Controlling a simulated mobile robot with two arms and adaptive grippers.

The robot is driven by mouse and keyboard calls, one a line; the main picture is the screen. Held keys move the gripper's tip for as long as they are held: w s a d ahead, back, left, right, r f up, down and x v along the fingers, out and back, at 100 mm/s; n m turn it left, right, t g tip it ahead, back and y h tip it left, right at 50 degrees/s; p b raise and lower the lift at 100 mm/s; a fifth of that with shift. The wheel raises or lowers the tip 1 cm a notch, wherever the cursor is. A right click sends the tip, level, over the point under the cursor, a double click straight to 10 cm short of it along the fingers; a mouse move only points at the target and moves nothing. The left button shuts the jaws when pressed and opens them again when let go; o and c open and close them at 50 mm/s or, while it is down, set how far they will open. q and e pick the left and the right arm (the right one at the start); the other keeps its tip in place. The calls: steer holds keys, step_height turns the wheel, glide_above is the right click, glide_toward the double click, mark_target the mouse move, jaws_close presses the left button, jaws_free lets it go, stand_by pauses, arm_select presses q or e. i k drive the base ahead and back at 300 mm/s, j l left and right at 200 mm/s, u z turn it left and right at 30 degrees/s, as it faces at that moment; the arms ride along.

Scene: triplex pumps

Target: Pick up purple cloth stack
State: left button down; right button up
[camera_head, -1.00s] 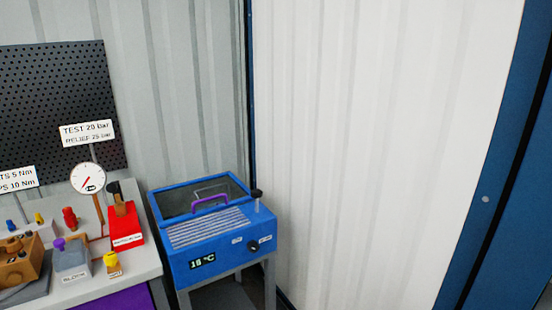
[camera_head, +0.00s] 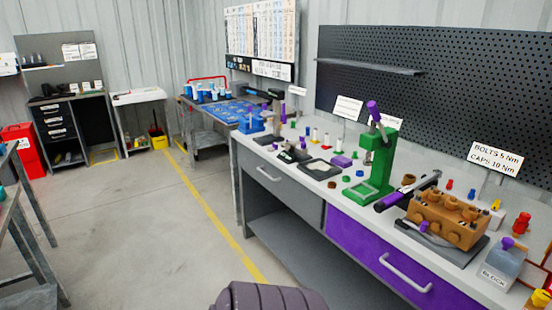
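A small, low purple item (camera_head: 341,161) lies on the long workbench, left of the green press. It may be the purple cloth stack, but it is too small to tell for sure. Neither of my grippers is in view, and nothing is seen touching the purple item. A dark ribbed part, which seems to be my own, shows at the bottom edge.
The workbench (camera_head: 265,156) carries the green press (camera_head: 380,165), a brown pump block (camera_head: 445,218) and several small parts. A purple drawer (camera_head: 375,262) is closed below. A blue-topped table (camera_head: 225,111) stands farther back. The floor (camera_head: 130,225) left of the bench is clear.

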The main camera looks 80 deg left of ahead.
mark_target(339, 160)
steer(key=u, duration=2.25)
steer(key=i+j+z, duration=0.1)
steer(key=i+j, duration=0.35)
steer(key=j, duration=0.2)
steer(key=i+j+z, duration=0.15)
steer(key=i+j, duration=0.25)
steer(key=j, duration=0.25)
steer(key=i+j+z, duration=0.15)
steer(key=j, duration=0.2)
steer(key=i+j+z, duration=0.1)
steer(key=j, duration=0.25)
steer(key=i+j, duration=0.25)
steer(key=j, duration=0.15)
steer(key=i+z, duration=0.05)
